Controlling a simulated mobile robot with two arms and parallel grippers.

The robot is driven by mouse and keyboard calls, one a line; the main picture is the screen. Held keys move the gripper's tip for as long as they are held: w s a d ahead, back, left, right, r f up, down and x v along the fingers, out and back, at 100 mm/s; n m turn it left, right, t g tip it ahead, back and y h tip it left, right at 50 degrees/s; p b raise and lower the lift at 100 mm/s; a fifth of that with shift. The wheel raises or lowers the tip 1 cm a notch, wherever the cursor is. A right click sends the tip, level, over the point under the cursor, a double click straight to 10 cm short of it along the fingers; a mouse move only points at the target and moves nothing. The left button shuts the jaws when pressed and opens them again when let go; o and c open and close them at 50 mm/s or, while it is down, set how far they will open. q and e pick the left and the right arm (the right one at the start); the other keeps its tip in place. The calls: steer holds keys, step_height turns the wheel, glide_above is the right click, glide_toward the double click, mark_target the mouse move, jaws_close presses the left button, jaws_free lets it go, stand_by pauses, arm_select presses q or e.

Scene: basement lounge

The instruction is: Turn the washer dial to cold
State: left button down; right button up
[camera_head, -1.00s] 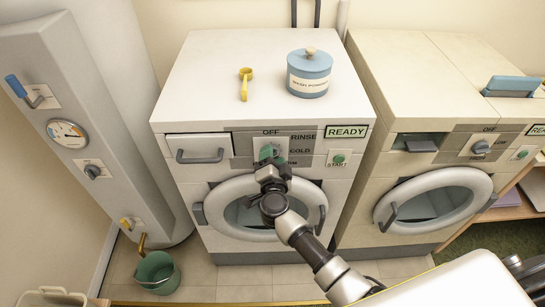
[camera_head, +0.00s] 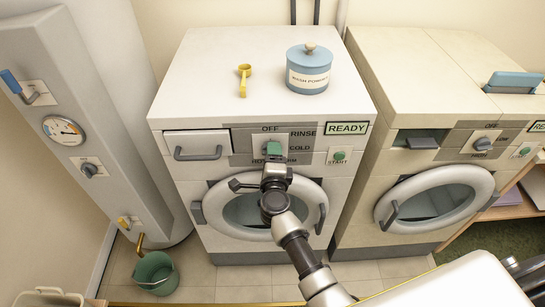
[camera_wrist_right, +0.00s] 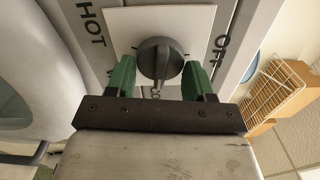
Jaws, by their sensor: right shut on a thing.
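The washer (camera_head: 200,195) on the left carries a dial panel with OFF, RINSE, COLD, a partly covered WARM and HOT around the dial. My right gripper (camera_head: 274,150) is at this panel and hides the dial in the head view. In the right wrist view, the dark grey dial (camera_wrist_right: 160,60) sits on a white square plate between the green fingers of my right gripper (camera_wrist_right: 160,78). The gripper is shut on the dial. The dial's ridge runs up and down in that view; which end points is unclear. HOT is at left, OFF at right, and a partly hidden label below. My left gripper is not in view.
A START button (camera_head: 339,156) and a READY sign (camera_head: 347,129) are right of the dial. The round door (camera_head: 309,200) is below. A blue tin (camera_head: 309,75) and a yellow scoop (camera_head: 243,80) stand on top.

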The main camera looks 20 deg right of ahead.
steer(key=shift+f+m, duration=0.1)
steer(key=shift+m, duration=0.2)
steer(key=o, duration=0.9)
steer(key=shift+s, duration=0.1)
steer(key=p+v, duration=0.1)
steer(key=v, duration=0.9)
steer(key=shift+s+a, duration=0.1)
steer(key=shift+s, duration=0.2)
